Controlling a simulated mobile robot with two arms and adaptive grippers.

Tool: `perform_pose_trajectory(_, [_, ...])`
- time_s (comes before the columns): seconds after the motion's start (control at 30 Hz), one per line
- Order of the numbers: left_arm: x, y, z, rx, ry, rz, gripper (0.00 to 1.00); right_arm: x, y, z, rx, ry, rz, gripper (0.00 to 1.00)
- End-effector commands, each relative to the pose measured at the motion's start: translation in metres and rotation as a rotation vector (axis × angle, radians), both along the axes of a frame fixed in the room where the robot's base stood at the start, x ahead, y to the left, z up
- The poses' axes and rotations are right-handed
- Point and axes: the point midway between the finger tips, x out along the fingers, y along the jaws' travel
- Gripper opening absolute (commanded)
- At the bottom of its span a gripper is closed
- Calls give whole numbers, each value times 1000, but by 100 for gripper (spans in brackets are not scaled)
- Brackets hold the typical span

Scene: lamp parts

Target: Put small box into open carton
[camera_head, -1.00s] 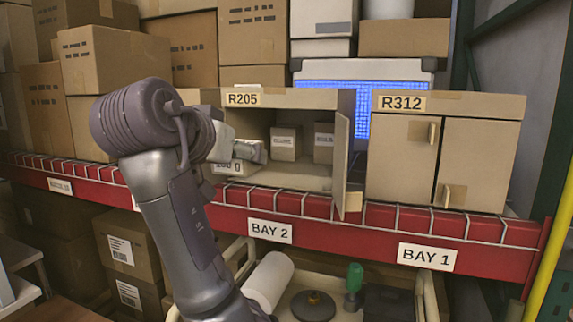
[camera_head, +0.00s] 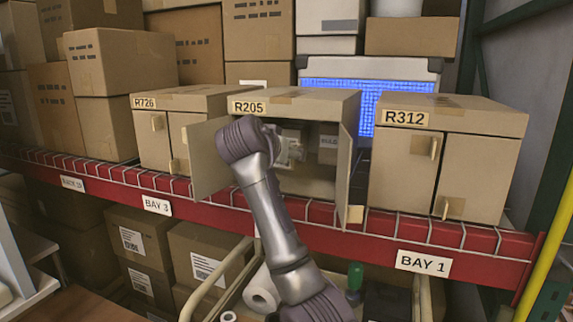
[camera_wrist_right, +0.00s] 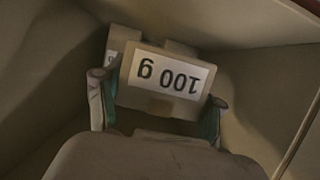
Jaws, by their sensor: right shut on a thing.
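The open carton R205 (camera_head: 345,103) stands on the shelf with both doors swung open. My right arm reaches in through its front, and the right gripper (camera_head: 289,150) is inside the opening, partly hidden by my own wrist. In the right wrist view the gripper (camera_wrist_right: 158,90) is shut on a small box (camera_wrist_right: 168,103) labelled 100 g, which appears upside down there. The fingers lie on both sides of it, with carton walls around. Whether the box touches the carton floor cannot be told. My left gripper is out of view.
Another small box (camera_head: 328,150) stands inside R205 at the right. Closed cartons R726 (camera_head: 190,100) and R312 (camera_head: 455,112) flank it. R205's left door (camera_head: 208,160) and right door (camera_head: 343,180) stand close to my arm. A red shelf beam (camera_head: 385,232) runs below.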

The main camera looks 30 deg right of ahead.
Motion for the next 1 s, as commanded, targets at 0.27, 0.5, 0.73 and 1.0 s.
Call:
perform_pose_trajectory(0.27, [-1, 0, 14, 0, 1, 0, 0, -1, 0, -35, -3, 3, 1, 31])
perform_pose_trajectory(0.5, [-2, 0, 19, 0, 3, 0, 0, 5, -5, -41, 0, -1, 1, 31])
perform_pose_trajectory(0.73, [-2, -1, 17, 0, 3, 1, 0, 5, -5, -45, -1, 0, 1, 31])
perform_pose_trajectory(1.0, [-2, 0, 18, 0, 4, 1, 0, 5, -5, -43, -1, 1, 0, 93])
